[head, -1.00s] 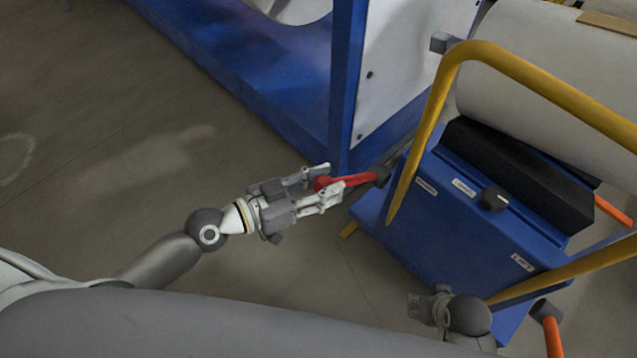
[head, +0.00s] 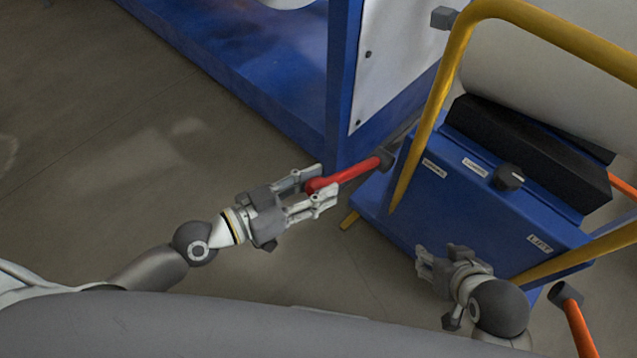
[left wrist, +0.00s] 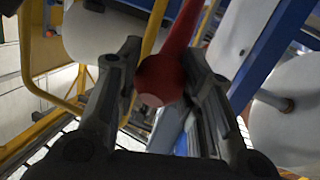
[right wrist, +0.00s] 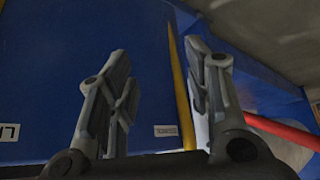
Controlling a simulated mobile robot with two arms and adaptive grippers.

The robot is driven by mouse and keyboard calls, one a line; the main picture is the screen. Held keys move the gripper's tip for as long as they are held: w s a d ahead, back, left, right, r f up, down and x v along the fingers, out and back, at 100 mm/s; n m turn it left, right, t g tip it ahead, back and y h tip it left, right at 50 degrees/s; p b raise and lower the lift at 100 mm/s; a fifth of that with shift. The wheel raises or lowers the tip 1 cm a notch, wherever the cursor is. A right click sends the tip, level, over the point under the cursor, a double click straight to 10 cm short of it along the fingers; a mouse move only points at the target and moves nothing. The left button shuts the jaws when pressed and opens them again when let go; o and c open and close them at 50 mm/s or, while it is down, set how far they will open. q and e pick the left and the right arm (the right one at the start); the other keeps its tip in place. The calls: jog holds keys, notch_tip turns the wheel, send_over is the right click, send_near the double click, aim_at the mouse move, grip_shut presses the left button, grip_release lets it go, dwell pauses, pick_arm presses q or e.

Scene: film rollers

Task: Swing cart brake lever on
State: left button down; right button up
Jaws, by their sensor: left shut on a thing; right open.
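The red brake lever (head: 350,173) sticks out to the left from a dark pivot on the left side of the blue cart (head: 455,215). My left gripper (head: 318,190) is shut on the lever's round knob end. In the left wrist view the red knob (left wrist: 160,80) sits between the two fingers. My right gripper (head: 424,262) is open and empty in front of the cart's lower face. In the right wrist view its fingers (right wrist: 160,95) stand apart before the blue panel, and the red lever (right wrist: 285,130) shows at the right edge.
A yellow handle rail (head: 440,100) rises around the cart, which carries a large pale roll (head: 540,85). A black knob (head: 509,178) sits on the panel. An orange lever (head: 578,325) is at lower right. A blue machine frame (head: 342,90) stands just behind the red lever. Floor at left is clear.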

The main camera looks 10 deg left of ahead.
pick_arm(q)
jog(key=shift+s+a+f+b, duration=0.2)
jog(key=shift+f+b, duration=0.3)
jog(key=shift+f, duration=0.05)
jog(key=shift+s+a+f+b, duration=0.15)
jog(key=shift+s+f+b, duration=0.05)
jog(key=shift+f+b, duration=0.3)
pick_arm(e)
jog(key=w+a+r+t+y+b, duration=0.15)
jog(key=w+a+r+t, duration=0.25)
jog(key=w+r+t, duration=0.5)
pick_arm(q)
jog(key=shift+s+a+f+b, duration=0.15)
jog(key=shift+s+f+b, duration=0.25)
jog(key=shift+f, duration=0.4)
jog(key=shift+s+a+f+b, duration=0.2)
jog(key=shift+f+b, duration=0.25)
jog(key=shift+f, duration=0.3)
jog(key=shift+s+a+f+b, duration=0.1)
jog(key=shift+s+f+b, duration=0.3)
jog(key=shift+f, duration=0.4)
pick_arm(e)
notch_tip(320, 180, up, 14)
jog(key=a+t+y, duration=0.2)
jog(key=t+y, duration=0.1)
jog(key=t, duration=0.3)
jog(key=shift+n+t, duration=0.4)
